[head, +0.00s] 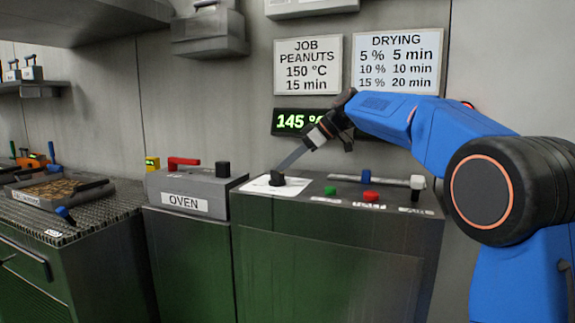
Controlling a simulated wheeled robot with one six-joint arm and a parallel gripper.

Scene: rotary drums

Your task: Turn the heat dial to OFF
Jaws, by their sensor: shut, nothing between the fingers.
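A black dial knob (277,180) sits on a white scale plate (259,186) on top of the green cabinet in the middle. It looks like the heat dial; its scale marks are too small to read, so its setting cannot be told. My gripper (282,168) comes down from the upper right, its slim grey fingers together and empty. The fingertips are right at the knob's top; whether they touch it cannot be told. The green display (298,121) behind reads about 145 °C, its right end hidden by my gripper.
A grey OVEN box (188,191) with a red handle and a black knob stands left of the dial. Green (330,190) and red (371,196) buttons and a horizontal bar (370,180) lie to the right. A tray (52,195) sits on the far-left bench.

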